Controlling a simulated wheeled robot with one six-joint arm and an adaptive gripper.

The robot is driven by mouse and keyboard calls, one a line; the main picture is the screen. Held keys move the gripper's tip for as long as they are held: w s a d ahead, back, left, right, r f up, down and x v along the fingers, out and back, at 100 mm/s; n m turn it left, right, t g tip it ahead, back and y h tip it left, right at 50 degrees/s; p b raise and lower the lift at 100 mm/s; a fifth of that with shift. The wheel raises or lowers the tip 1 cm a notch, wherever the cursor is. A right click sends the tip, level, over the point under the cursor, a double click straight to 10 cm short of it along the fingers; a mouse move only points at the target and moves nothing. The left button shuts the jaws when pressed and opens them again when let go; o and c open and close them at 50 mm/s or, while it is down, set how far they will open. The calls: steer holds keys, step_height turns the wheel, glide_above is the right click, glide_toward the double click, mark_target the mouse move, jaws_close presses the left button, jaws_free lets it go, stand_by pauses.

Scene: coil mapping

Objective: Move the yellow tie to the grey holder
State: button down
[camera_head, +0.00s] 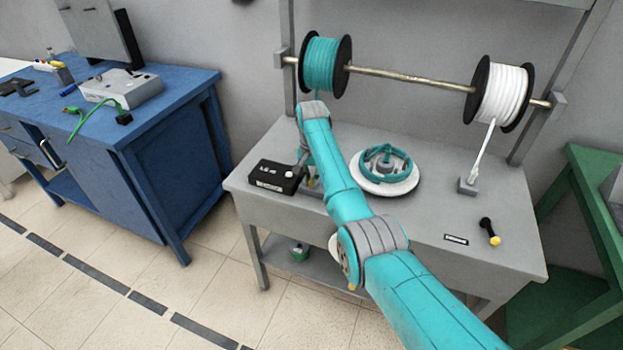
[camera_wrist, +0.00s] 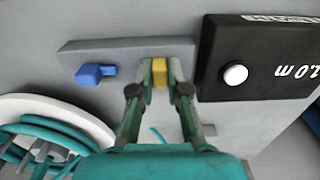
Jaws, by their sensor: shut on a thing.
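The yellow tie (camera_wrist: 160,73) shows in the wrist view as a small yellow block between the fingertips of my gripper (camera_wrist: 160,84). My gripper is shut on it. The grey holder (camera_wrist: 122,50) is a flat grey bar just behind the tie, and a blue piece (camera_wrist: 96,74) sits at its left part. The tie overlaps the holder's edge; I cannot tell whether it is seated in it or just above it. In the head view my arm hides most of the holder, and a speck of the yellow tie (camera_head: 311,183) shows beside the arm.
A black meter box (camera_head: 275,177) stands close to the holder. A white turntable (camera_head: 398,184) with a teal coil lies on the other side. A teal spool (camera_head: 322,65) and a white spool (camera_head: 498,94) hang above. A black-and-yellow tool (camera_head: 489,231) lies at the right front.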

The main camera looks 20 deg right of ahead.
steer(key=c, duration=1.1)
jaws_free()
steer(key=shift+r, duration=0.1)
step_height(320, 180, up, 12)
steer(key=shift+s+f, duration=0.1)
steer(key=shift+f, duration=0.05)
